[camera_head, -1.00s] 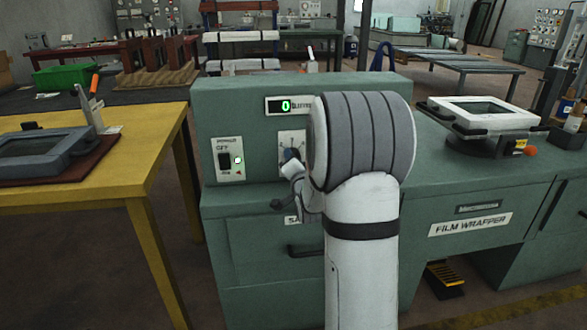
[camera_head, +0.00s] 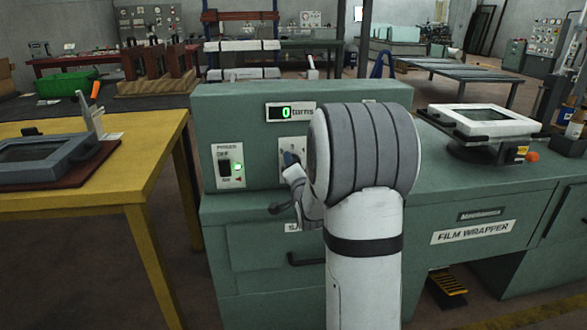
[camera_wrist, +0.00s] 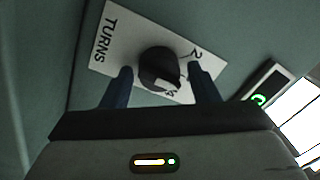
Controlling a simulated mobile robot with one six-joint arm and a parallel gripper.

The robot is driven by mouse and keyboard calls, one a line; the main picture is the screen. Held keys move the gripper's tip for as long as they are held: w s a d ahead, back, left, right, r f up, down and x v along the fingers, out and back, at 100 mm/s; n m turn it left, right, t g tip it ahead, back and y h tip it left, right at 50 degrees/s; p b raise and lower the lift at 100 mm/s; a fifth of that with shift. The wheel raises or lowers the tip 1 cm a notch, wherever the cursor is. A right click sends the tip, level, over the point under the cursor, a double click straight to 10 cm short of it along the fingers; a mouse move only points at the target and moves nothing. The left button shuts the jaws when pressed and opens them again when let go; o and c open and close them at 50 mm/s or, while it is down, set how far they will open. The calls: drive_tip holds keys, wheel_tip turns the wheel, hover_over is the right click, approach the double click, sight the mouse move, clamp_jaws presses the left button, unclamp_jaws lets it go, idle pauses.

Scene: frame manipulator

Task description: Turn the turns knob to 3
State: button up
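The turns knob (camera_wrist: 158,66) is a dark round knob on a white plate (camera_wrist: 108,32) marked TURNS, with the numbers 2 and 4 showing. In the wrist view my gripper (camera_wrist: 161,70) has its two blue fingers apart, one on each side of the knob. Gaps show between the fingers and the knob, and I cannot tell how deep the tips reach. The turns display (camera_head: 290,113) reads a green 0.
The power switch panel (camera_head: 229,166) with a green light is left of the plate. The green film wrapper machine (camera_head: 240,215) fills the front. A yellow table (camera_head: 150,150) stands at the left.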

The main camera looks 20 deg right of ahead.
drive_tip(key=shift+o, duration=0.5)
drive_tip(key=shift+s, duration=0.1)
drive_tip(key=p+v, duration=0.1)
drive_tip(key=v, duration=0.6)
drive_tip(key=shift+s, duration=0.25)
drive_tip(key=shift+a, duration=0.1)
